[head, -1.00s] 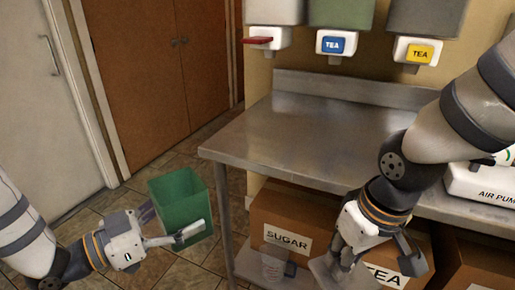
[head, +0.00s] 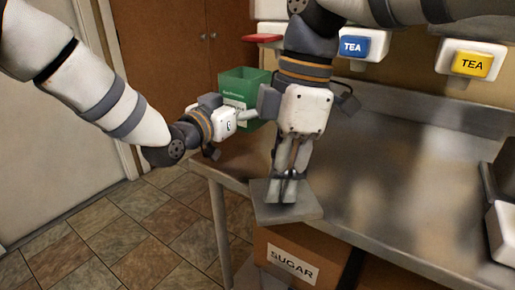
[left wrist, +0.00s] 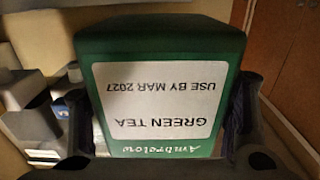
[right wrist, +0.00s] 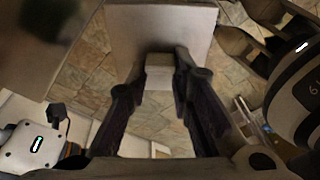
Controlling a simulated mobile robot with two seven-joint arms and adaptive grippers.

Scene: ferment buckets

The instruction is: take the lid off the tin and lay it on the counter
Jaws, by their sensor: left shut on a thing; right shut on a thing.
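The tin is a green square box (head: 238,88) with a white GREEN TEA label (left wrist: 156,100). In the head view it is upright with its top open. My left gripper (head: 246,115) is shut on it, a finger on either side, and holds it up near the counter's left end. The lid is a flat grey square plate (head: 268,212) with a block-shaped knob (right wrist: 158,72). My right gripper (head: 287,192) is shut on the knob and holds the lid roughly level, off the tin, at the counter's front left edge. My right gripper partly hides the tin.
The metal counter (head: 400,170) has a wide bare top to the right of the lid. Tea dispensers (head: 470,63) hang above its back. A SUGAR box (head: 290,262) stands below the counter. A white appliance (head: 503,225) is at the right edge.

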